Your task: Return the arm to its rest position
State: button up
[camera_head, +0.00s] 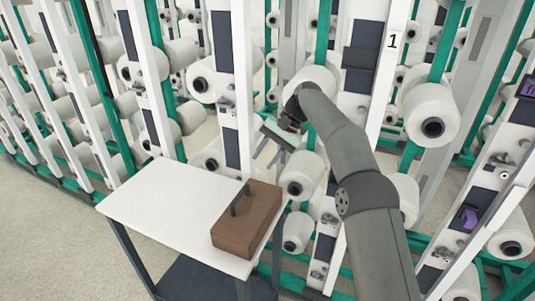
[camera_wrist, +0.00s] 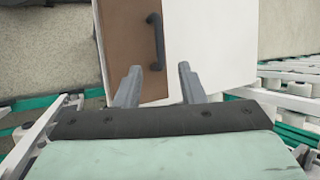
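My arm reaches up from the lower right of the head view and bends toward the creel. My gripper (camera_head: 267,152) is in front of the creel, beyond the brown box and above the table's level, its pale green body partly behind my wrist. In the wrist view my gripper (camera_wrist: 160,68) shows two grey fingers spread apart with nothing between them. The brown box (camera_wrist: 124,45) and its dark handle (camera_wrist: 156,42) lie beyond the fingertips, apart from them.
A white table (camera_head: 155,205) carries the brown box (camera_head: 247,222) near its right edge; its left part is clear. Creel posts with white bobbins (camera_head: 431,112) stand close around my arm. A bobbin (camera_head: 302,172) sits just right of my gripper. Purple items (camera_head: 469,218) are at right.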

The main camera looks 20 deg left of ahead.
jog(key=shift+w+d+r, duration=0.1)
jog(key=shift+d+r, duration=0.05)
jog(key=shift+r, duration=0.15)
jog(key=s+d+r+t+h, duration=0.2)
jog(key=s+d, duration=0.2)
jog(key=d, duration=0.7)
jog(key=s+d+r+t+h, duration=0.1)
jog(key=s+d+r+t, duration=0.3)
jog(key=d, duration=0.7)
jog(key=s+d+f+h, duration=0.1)
jog(key=s+d+f, duration=0.4)
jog(key=s+d, duration=0.4)
jog(key=s+d+f+h, duration=0.1)
jog(key=s+d+f, duration=0.4)
jog(key=s+d, duration=0.4)
jog(key=s, duration=0.7)
jog(key=shift+d+f+m+g, duration=0.3)
jog(key=shift+g, duration=0.1)
